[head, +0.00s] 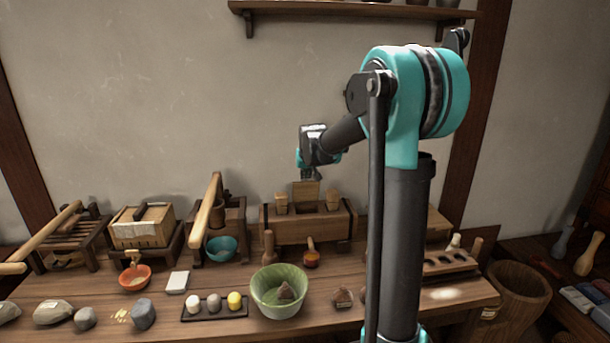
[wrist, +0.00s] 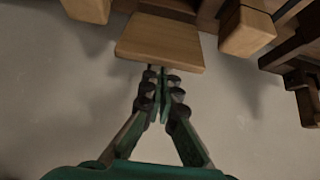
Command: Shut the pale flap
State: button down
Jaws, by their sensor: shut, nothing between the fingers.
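The pale flap (head: 306,194) stands upright, raised at the back of a long brown wooden box (head: 288,229) on the bench. In the wrist view the flap (wrist: 160,42) is a flat, light wooden board just beyond my fingertips. My gripper (head: 312,176) is above the flap in the head view. In the wrist view my gripper (wrist: 158,75) is shut and empty, with its tips close to the flap's edge; I cannot tell whether they touch it. The inside of the box is mostly hidden.
The wall is close behind, and a shelf (head: 340,9) hangs above.

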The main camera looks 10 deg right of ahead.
aim_at(305, 188)
jog(key=s+f+t, duration=0.1)
jog(key=s+t, duration=0.2)
jog(key=s+f+t, duration=0.1)
jog(key=s+t, duration=0.1)
jog(key=shift+s+f, duration=0.1)
jog(key=shift+f, duration=0.2)
jog(key=s+f, duration=0.1)
jog(key=f, duration=0.1)
jog(key=s+f, duration=0.2)
jog(key=shift+s+f, duration=0.35)
jog(key=shift+f, duration=0.45)
jog(key=shift+s+f, duration=0.25)
jog(key=shift+f, duration=0.4)
